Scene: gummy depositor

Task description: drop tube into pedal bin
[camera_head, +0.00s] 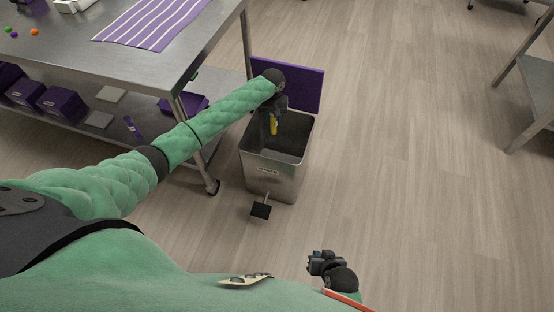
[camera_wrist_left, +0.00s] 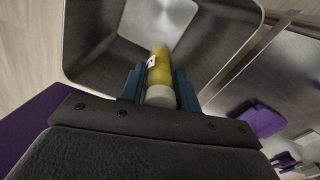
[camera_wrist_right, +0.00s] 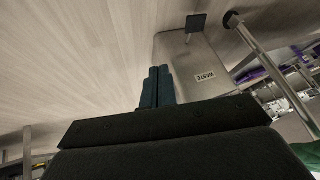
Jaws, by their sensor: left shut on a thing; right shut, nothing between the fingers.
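The pedal bin (camera_head: 272,180) is a steel box on the floor beside the table. Its purple lid (camera_head: 305,88) stands open at the back, and its black pedal (camera_head: 261,211) sticks out in front. My left gripper (camera_head: 273,115) is over the bin's mouth, shut on a yellow tube (camera_head: 273,127) with a pale end. In the left wrist view the tube (camera_wrist_left: 159,70) sits between the fingers, with the bin's inside (camera_wrist_left: 95,45) beyond it. My right gripper (camera_head: 318,262) is shut and empty, low in front of the bin. In the right wrist view the bin (camera_wrist_right: 205,72) shows a WASTE label.
A steel table (camera_head: 130,62) stands left of the bin, with a purple striped cloth (camera_head: 150,22) on top and purple boxes (camera_head: 62,103) on its lower shelf. Another steel table (camera_head: 535,90) is at the far right. The floor (camera_head: 420,170) between is clear.

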